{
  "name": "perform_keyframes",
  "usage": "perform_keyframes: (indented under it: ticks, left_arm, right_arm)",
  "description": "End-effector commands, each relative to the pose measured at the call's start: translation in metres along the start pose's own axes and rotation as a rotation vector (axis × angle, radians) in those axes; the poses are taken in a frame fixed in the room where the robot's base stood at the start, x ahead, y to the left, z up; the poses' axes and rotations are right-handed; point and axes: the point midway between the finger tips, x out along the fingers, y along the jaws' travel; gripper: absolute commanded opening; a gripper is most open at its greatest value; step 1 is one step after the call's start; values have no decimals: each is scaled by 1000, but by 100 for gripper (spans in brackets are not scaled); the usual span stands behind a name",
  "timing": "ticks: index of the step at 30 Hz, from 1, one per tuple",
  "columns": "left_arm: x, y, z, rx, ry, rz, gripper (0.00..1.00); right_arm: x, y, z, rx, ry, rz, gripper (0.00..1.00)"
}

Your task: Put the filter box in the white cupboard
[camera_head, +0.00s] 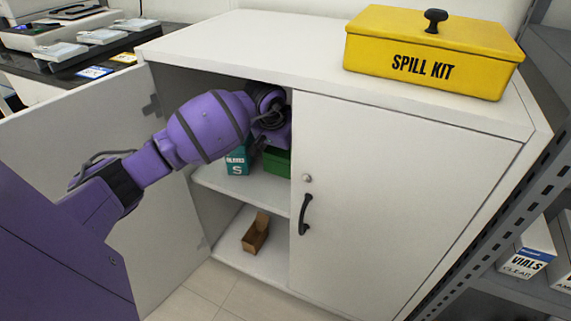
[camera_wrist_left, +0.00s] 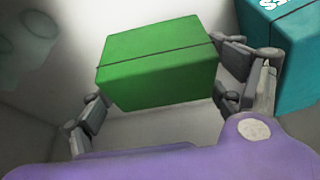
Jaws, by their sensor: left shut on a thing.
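The white cupboard (camera_head: 400,190) has its left door (camera_head: 120,150) swung open and its right door shut. My left arm reaches through the opening to the upper shelf (camera_head: 262,188). My left gripper (camera_wrist_left: 158,88) is shut on a plain green box, taken as the filter box (camera_wrist_left: 160,55), with a finger at each side. The green box also shows partly in the head view (camera_head: 276,162), inside the cupboard, behind the gripper. No label shows on it. Whether it touches the shelf cannot be told. My right gripper is not in view.
A teal box marked S (camera_head: 237,163) stands left of the green box. A small open brown box (camera_head: 255,233) is on the cupboard floor. A yellow spill kit (camera_head: 430,55) sits on top. A metal rack (camera_head: 500,180) stands at the right.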

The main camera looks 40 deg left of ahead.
Motion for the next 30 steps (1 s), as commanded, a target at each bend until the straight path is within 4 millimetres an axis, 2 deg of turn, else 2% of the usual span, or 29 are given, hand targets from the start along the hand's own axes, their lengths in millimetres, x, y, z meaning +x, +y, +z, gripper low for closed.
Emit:
perform_keyframes:
  ticks: [1,4,17,18,19,30]
  left_arm:
    - [16,2,11,-1,-14,3,57]
    - [26,1,14,-1,-11,2,57]
    - [30,0,16,2,-8,-3,57]
    - [30,0,16,1,-9,-2,88]
    - [30,0,16,1,-8,-2,92]
    - [29,0,16,1,-7,-1,93]
  right_arm:
    - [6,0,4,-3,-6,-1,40]
    - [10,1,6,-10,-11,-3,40]
    - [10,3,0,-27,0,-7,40]
    - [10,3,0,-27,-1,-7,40]
    - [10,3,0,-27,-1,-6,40]
    - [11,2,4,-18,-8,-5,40]
